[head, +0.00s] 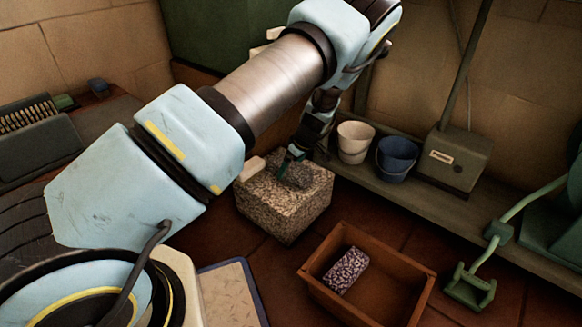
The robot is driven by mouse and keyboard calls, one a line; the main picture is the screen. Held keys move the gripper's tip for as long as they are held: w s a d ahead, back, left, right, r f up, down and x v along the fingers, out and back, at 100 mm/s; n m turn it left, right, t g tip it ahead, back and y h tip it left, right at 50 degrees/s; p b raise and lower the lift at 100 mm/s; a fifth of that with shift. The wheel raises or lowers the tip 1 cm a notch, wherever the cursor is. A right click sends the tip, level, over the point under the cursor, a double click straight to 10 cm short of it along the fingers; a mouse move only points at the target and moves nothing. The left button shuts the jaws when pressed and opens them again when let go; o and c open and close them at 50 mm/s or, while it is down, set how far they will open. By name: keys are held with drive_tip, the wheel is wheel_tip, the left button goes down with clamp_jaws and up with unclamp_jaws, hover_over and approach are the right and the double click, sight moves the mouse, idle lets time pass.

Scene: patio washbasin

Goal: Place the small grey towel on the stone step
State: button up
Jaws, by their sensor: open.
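The stone step (272,210) is a speckled block standing on the tiled floor in the middle of the head view. A small dark grey patch (299,176) lies on its top and looks like the small grey towel. My gripper (286,166) is just above the step's top, at the left edge of this grey thing. My gripper is open, and its fingertips are small and partly dark. I cannot tell whether they touch the grey thing. My arm crosses above and hides some of the area behind.
A pale block (250,168) sits at the step's left corner. A brown crate (398,292) holding a speckled purple-white bundle (346,270) stands in front right. A white bucket (355,141), a blue bucket (396,158) and a grey box (455,160) stand on a ledge behind.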

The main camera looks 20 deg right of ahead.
drive_tip(key=p+v, duration=0.4)
drive_tip(key=v, duration=0.8)
drive_tip(key=shift+d, duration=0.1)
